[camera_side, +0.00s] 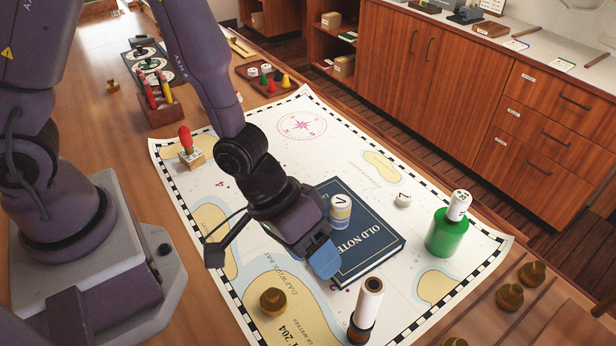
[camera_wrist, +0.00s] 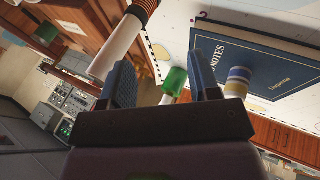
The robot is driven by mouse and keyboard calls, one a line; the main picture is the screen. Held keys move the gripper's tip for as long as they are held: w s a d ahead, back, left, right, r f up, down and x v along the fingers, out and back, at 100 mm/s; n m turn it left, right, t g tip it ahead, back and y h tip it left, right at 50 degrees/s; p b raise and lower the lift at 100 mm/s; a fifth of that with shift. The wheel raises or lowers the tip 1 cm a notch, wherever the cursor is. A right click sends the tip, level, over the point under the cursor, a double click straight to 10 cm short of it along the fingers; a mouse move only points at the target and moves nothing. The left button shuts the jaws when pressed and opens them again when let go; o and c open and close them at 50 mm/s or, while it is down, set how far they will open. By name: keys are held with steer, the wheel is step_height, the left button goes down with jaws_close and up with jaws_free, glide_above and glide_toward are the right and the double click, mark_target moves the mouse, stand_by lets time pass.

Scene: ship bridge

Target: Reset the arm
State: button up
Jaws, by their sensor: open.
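My gripper (camera_side: 325,258) is low over the chart, at the near-left edge of a dark blue book (camera_side: 372,262). One blue fingertip shows in the side view; the other is mostly hidden. In the wrist view both fingers of my gripper (camera_wrist: 163,80) stand apart with nothing held between them. The book (camera_wrist: 250,62) lies flat on the chart. A cream, yellow and grey-blue banded cylinder (camera_side: 340,212) stands on it, just beyond my gripper; it also shows right of the fingers in the wrist view (camera_wrist: 238,82).
A white roll in a dark, orange-banded base (camera_side: 368,302) stands close right of my gripper. A green holder (camera_side: 443,236) with a white roll stands farther right. A brass knob (camera_side: 272,300) is nearer. A red-handled stamp (camera_side: 190,150) sits left. The upper chart (camera_side: 270,155) is mostly clear.

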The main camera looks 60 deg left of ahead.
steer(key=w+a+r+m+t+y, duration=0.1)
steer(key=a+r+y, duration=0.2)
steer(key=a+r, duration=0.3)
steer(key=w+a+r+t+y, duration=0.1)
steer(key=w+a+r+y, duration=0.1)
steer(key=a+r, duration=0.4)
steer(key=s+a+r, duration=0.8)
steer(key=s+r, duration=0.1)
steer(key=r, duration=0.1)
steer(key=shift+s+r, duration=0.25)
steer(key=shift+r, duration=0.1)
